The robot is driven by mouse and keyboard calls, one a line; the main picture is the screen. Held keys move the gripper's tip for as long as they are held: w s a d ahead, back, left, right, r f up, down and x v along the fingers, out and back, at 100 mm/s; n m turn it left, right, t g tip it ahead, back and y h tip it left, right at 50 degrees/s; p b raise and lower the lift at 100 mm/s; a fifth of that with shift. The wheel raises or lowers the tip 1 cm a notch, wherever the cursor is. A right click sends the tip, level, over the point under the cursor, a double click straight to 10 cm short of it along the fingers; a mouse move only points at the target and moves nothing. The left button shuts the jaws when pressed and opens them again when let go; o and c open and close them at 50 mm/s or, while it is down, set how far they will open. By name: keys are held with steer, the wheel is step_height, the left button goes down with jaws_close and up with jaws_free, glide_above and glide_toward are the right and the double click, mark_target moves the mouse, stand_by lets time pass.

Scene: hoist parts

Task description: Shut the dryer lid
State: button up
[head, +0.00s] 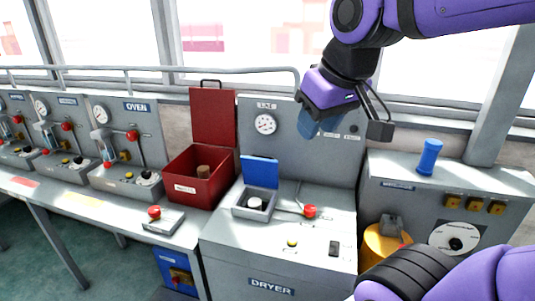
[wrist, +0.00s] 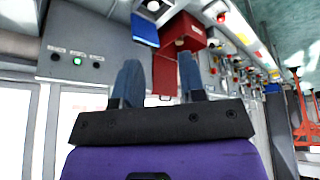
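The dryer (head: 271,287) is a grey console in the middle of the head view. On its top is a small grey box (head: 242,210) with a white round piece (head: 254,203) inside. Its blue lid (head: 260,172) stands raised at the back of the box, so the box is open. The blue lid also shows at the top of the wrist view (wrist: 145,31). My gripper (head: 321,124) is up and to the right of the lid, in front of the back panel, clear of it. In the wrist view its two blue-grey fingers (wrist: 160,78) are apart with nothing between them.
A red box (head: 198,187) with its red lid (head: 213,117) raised stands left of the dryer lid. A red-knobbed lever (head: 309,211) is right of the small box. A blue cylinder (head: 428,157) stands on the right console. A red-button box (head: 163,220) sits front left.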

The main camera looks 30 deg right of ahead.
steer(key=w+d+r+n+g, duration=0.1)
steer(key=w+d+n, duration=0.1)
steer(key=w, duration=0.9)
steer(key=n+g, duration=0.4)
steer(key=n, duration=0.2)
glide_above(262, 169)
steer(key=w+d, duration=0.4)
step_height(262, 169, down, 20)
steer(key=f, duration=1)
steer(key=shift+s+a, duration=0.15)
steer(key=shift+s, duration=0.15)
jaws_close()
